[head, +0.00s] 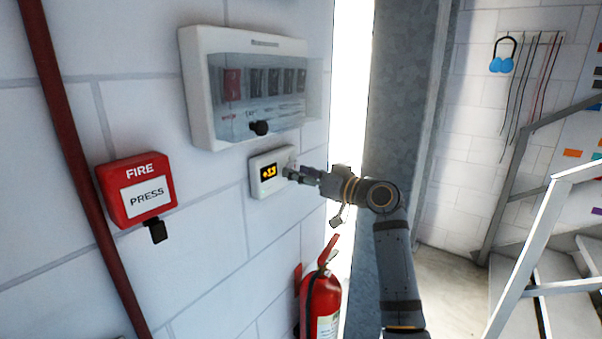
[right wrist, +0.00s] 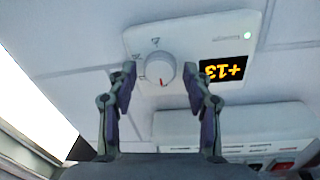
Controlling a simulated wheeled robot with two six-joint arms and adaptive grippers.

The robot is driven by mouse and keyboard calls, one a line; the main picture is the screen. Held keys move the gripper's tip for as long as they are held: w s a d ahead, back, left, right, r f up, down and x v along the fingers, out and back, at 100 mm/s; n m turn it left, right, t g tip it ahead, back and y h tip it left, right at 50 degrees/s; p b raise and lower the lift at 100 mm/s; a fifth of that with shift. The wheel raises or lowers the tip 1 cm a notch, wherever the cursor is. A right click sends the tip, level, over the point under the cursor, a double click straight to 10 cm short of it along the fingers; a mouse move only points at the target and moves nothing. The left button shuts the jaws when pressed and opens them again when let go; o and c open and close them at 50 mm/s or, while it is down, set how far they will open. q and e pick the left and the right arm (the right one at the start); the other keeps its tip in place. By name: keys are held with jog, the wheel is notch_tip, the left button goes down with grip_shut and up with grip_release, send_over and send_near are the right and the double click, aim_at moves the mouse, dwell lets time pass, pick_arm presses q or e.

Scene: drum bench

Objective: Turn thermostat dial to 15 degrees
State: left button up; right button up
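The thermostat (head: 257,186) is a small white box on the wall, with a lit display (head: 268,173) that appears to read +13. In the right wrist view the thermostat (right wrist: 195,28) appears upside down, with its display (right wrist: 224,70), a green light and a round white dial (right wrist: 153,70) with a red mark. My right gripper (head: 291,173) is at the thermostat's right side. In the right wrist view its fingers (right wrist: 159,78) are apart on either side of the dial, with a gap visible at the right; contact cannot be told. My left gripper is not in view.
A breaker panel (head: 195,90) with a clear cover and black knob is just above the thermostat. A red fire button (head: 137,188) is at left, beside a red pipe (head: 75,150). A fire extinguisher (head: 321,300) stands below. Stairs and hanging cables are at right.

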jog(key=c, duration=0.8)
jog(key=shift+c, duration=0.2)
jog(key=shift+m, duration=0.4)
jog(key=shift+r+m+g+p, duration=0.1)
jog(key=shift+m+g+p, duration=0.4)
jog(key=shift+m+p, duration=3.65)
jog(key=shift+m+b, duration=0.75)
jog(key=shift+m, duration=0.3)
